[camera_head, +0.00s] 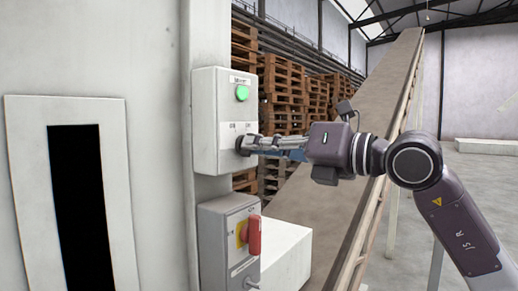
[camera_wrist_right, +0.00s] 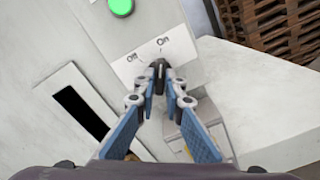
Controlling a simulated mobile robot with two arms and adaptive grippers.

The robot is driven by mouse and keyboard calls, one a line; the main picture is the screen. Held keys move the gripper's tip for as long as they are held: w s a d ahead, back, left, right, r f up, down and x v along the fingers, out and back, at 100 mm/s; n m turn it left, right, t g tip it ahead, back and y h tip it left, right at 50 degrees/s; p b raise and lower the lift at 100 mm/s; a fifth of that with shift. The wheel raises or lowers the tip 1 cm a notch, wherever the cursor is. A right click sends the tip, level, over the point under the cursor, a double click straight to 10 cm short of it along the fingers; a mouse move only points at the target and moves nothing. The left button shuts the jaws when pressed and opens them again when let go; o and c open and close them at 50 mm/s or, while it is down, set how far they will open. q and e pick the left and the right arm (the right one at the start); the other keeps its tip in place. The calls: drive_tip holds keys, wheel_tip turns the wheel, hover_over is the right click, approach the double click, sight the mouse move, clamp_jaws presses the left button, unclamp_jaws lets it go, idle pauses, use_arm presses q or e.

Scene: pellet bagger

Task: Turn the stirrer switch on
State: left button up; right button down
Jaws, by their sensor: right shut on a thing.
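The stirrer switch is a black knob (camera_wrist_right: 159,68) on a white control box (camera_head: 209,122), with "Off" and "On" marks above it in the right wrist view. In that view its upright body points between the two marks, nearer to "On". A green lamp (camera_head: 242,92) glows above it on the same box; it also shows in the right wrist view (camera_wrist_right: 121,6). My right gripper (camera_head: 247,145) reaches in from the right, its fingertips shut on the knob; the fingers also show in the right wrist view (camera_wrist_right: 160,88). My left gripper is not in view.
Below the box is a grey switch box (camera_head: 215,245) with a red handle (camera_head: 254,235) on a yellow plate. A white panel with a dark slot (camera_head: 75,200) is at the left. A sloping conveyor (camera_head: 350,130) and stacked wooden pallets (camera_head: 283,85) stand behind.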

drive_tip(key=shift+r, duration=0.1)
drive_tip(key=c, duration=2)
unclamp_jaws()
drive_tip(key=shift+d, duration=0.15)
drive_tip(key=v, duration=1.1)
drive_tip(key=shift+s+d, duration=0.25)
drive_tip(key=shift+d, duration=0.05)
